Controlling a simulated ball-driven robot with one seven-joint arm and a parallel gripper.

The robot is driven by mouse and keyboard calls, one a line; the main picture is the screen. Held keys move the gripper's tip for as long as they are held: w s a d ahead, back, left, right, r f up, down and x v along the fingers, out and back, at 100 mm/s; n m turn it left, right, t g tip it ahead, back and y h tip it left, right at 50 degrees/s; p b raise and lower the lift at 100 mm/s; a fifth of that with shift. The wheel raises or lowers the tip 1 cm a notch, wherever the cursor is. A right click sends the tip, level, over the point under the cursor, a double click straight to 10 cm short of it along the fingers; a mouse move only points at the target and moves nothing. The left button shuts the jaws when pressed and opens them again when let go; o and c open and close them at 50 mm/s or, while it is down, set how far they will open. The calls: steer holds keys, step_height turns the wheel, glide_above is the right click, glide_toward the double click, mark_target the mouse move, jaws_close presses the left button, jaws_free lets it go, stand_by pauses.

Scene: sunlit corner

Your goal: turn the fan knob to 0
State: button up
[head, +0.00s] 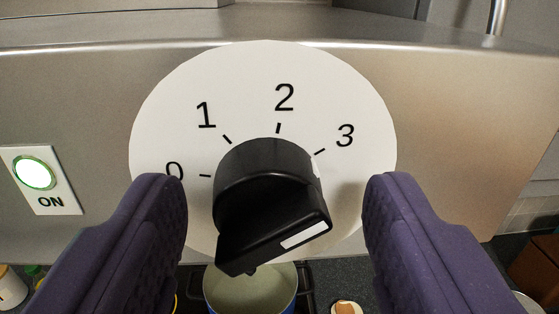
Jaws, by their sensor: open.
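The black fan knob (265,195) sits on a round white dial (350,110) marked 0, 1, 2 and 3. The 0 is at the left, partly beside my left fingertip, and the 3 is at the upper right. The knob's raised grip bar slants from lower left to upper right. A white stripe is on its right end, which points roughly toward the 3 side. My gripper (276,190) is open, with one purple finger on each side of the knob. Both fingers are clear of the knob and cover parts of the dial's lower edges.
The dial is on a brushed metal hood panel (460,120). A lit green button (34,173) on a plate marked ON is at the left. Below are a pot (250,290) with pale contents and several small items on a dark surface, partly hidden.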

steer(key=shift+w+a, duration=0.1)
steer(key=shift+a, duration=0.05)
steer(key=c, duration=1)
steer(key=shift+c, duration=0.2)
